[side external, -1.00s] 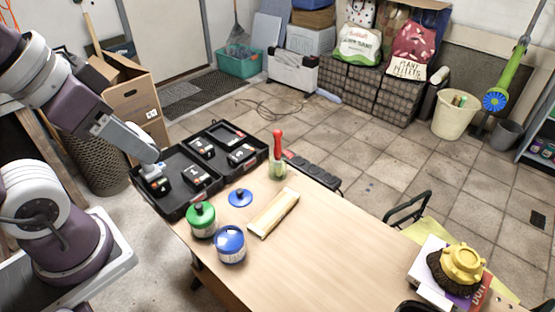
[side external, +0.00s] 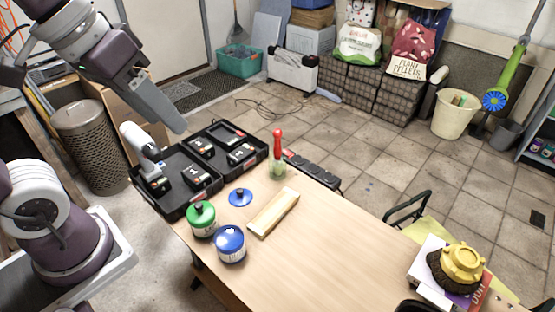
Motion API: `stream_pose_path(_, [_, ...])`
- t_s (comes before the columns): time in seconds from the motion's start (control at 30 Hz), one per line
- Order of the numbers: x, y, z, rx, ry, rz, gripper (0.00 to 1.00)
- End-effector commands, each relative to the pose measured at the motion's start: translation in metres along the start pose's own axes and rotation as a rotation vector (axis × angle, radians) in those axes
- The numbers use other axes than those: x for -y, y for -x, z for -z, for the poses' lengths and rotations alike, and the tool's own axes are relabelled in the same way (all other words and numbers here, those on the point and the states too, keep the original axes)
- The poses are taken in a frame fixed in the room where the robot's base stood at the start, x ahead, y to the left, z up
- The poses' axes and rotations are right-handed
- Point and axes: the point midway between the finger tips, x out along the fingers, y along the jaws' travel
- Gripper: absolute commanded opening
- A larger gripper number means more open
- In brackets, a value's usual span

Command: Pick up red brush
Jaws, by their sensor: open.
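The red brush (side external: 278,146) stands upright at the back edge of the wooden table, with its red handle on top. Its lower end is in or behind something pale and clear, and I cannot tell whether that is a jar or bristles. My gripper (side external: 178,126) is in the upper left, above the black case and well to the left of the brush. It is open and touches nothing that I can see. Its fingers are seen edge-on, so the gap between them is hidden.
A black open case (side external: 176,212) holds batteries and a white tool (side external: 139,140). Green (side external: 201,218) and blue (side external: 230,245) cans, a blue lid (side external: 240,197) and a wood strip (side external: 273,213) lie nearer than the brush.

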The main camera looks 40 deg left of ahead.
Motion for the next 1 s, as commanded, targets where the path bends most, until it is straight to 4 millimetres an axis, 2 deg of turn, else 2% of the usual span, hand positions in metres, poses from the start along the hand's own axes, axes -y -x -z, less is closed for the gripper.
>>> stream_pose_path(0.03, [-0.001, -0.008, 0.030, 0.046, 0.079, -0.026, 0.51])
stream_pose_path(0.1, [0.002, -0.026, 0.078, 0.098, 0.211, -0.052, 0.51])
stream_pose_path(0.17, [0.010, -0.051, 0.118, 0.136, 0.321, -0.053, 0.51])
stream_pose_path(0.2, [0.017, -0.071, 0.143, 0.156, 0.391, -0.044, 0.51])
stream_pose_path(0.27, [0.031, -0.109, 0.177, 0.180, 0.485, -0.013, 0.51])
stream_pose_path(0.3, [0.042, -0.136, 0.197, 0.190, 0.539, 0.015, 0.51])
stream_pose_path(0.37, [0.059, -0.181, 0.221, 0.198, 0.603, 0.069, 0.51])
stream_pose_path(0.4, [0.070, -0.212, 0.233, 0.201, 0.632, 0.109, 0.51])
stream_pose_path(0.5, [0.092, -0.285, 0.249, 0.199, 0.661, 0.206, 0.51])
stream_pose_path(0.6, [0.104, -0.341, 0.252, 0.197, 0.648, 0.276, 0.51])
stream_pose_path(0.63, [0.106, -0.353, 0.251, 0.197, 0.642, 0.290, 0.51])
stream_pose_path(0.7, [0.109, -0.374, 0.249, 0.199, 0.630, 0.313, 0.51])
stream_pose_path(1.0, [0.118, -0.418, 0.237, 0.202, 0.621, 0.327, 0.51])
